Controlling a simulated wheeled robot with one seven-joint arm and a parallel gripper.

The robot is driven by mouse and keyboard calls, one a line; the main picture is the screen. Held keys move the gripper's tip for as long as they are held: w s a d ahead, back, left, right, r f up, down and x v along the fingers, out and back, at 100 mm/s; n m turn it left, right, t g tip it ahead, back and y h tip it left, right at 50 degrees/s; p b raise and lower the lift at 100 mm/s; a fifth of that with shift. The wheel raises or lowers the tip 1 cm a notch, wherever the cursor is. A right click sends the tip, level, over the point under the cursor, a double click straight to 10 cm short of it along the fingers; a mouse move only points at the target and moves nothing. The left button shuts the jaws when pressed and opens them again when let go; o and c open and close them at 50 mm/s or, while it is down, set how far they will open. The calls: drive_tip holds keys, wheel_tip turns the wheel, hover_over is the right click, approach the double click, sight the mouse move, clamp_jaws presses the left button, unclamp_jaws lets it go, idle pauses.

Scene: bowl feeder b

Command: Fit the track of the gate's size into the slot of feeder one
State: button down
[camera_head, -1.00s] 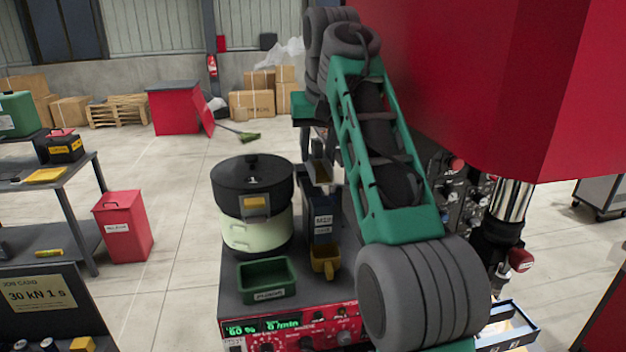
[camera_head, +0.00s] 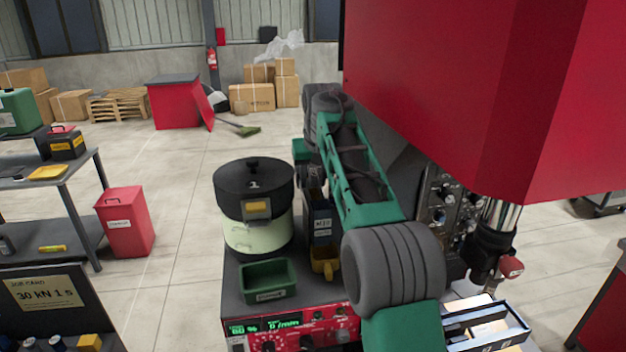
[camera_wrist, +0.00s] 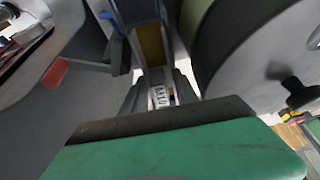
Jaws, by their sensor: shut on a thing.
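Feeder one is a cream bowl (camera_head: 255,238) with a black lid (camera_head: 254,185) marked 1; its dark round side fills the right of the wrist view (camera_wrist: 245,60). A dark blue upright (camera_head: 319,215) with small labels stands right of the bowl, above a yellow chute (camera_head: 325,266). My gripper (camera_wrist: 165,115) shows as a green body with a dark edge at the bottom of the wrist view. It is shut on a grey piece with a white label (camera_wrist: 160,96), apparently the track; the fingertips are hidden. A blue-sided, yellow-brown channel (camera_wrist: 152,45) lies just beyond. The slot is not clearly visible.
A green bin (camera_head: 267,280) stands before the bowl. A red control panel (camera_head: 295,328) fronts the bench. A grey-blue tray (camera_head: 500,335) with pale pieces is at lower right. A large red housing (camera_head: 480,90) crowds the right.

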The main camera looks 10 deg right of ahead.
drive_tip(key=c, duration=1.3)
unclamp_jaws()
drive_tip(key=shift+f, duration=0.6)
drive_tip(key=o, duration=0.4)
drive_tip(key=shift+w+a+r, duration=0.1)
drive_tip(key=shift+w, duration=0.05)
drive_tip(key=shift+r, duration=0.1)
